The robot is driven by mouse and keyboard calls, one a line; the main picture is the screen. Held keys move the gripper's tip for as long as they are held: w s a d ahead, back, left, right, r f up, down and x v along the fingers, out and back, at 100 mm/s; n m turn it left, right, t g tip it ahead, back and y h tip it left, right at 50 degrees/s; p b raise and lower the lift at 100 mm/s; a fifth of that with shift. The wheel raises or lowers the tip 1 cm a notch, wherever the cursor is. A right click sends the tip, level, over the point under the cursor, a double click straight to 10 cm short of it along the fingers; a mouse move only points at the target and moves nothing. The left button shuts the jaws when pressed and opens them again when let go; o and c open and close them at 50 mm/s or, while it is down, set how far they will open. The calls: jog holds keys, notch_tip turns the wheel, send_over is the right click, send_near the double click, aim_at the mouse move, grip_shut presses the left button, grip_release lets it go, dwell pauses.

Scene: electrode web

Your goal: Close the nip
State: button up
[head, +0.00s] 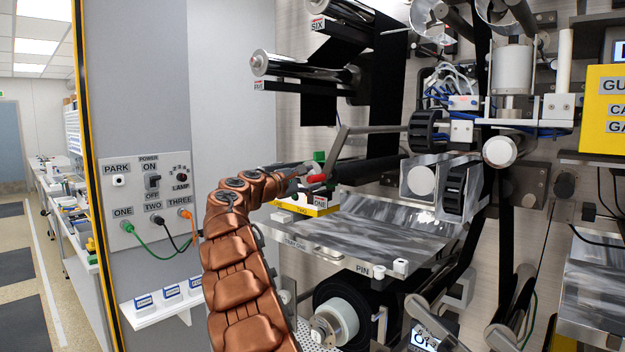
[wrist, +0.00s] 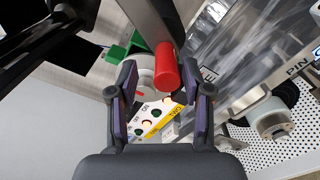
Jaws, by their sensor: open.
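A red knob (head: 317,178) is on the end of a grey metal lever (head: 343,145), which runs up and then right toward the black ribbed rollers (head: 424,130). My gripper (head: 307,182) is open at the knob, coming from the left. In the wrist view the red knob (wrist: 167,72) stands between the two open fingertips (wrist: 162,92), with a visible gap on its left and a narrower one on its right. The lever (wrist: 152,22) runs up out of that picture. I cannot tell whether either finger touches the knob. The rollers' contact line is not clear.
A yellow-edged button box (head: 308,208) with a green part (head: 319,157) above it lies close by the fingers. A shiny metal tray (head: 385,232) is right of it. The grey panel (head: 150,200) with cables is left of my arm.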

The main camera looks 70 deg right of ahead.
jog(key=v, duration=1)
jog(key=shift+a, duration=0.1)
dwell(0.4)
jog(key=s+a+f+m+t+y, duration=0.15)
jog(key=a+f+y, duration=0.25)
jog(key=a+f, duration=0.65)
jog(key=s+a+f+m+t+y, duration=0.1)
jog(key=s+a+f+t+y, duration=0.3)
jog(key=a, duration=1.2)
jog(key=w+a+f+m+y, duration=0.1)
jog(key=a+f+y, duration=0.2)
jog(key=a+f, duration=0.8)
jog(key=s+a+f+y, duration=0.2)
jog(key=s+a+f, duration=0.1)
jog(key=a, duration=0.5)
jog(key=s+a+f+y, duration=0.2)
jog(key=s+a, duration=0.4)
jog(key=a, duration=0.3)
jog(key=s+a+f+g+y, duration=0.1)
jog(key=s+a+f+y, duration=0.1)
jog(key=a, duration=0.6)
jog(key=shift+s+a+f+n, duration=0.25)
jog(key=shift+s+f+n, duration=0.2)
jog(key=shift+s+f, duration=0.6)
jog(key=shift+s+r, duration=0.1)
jog(key=shift+r, duration=0.05)
jog(key=shift+c, duration=0.5)
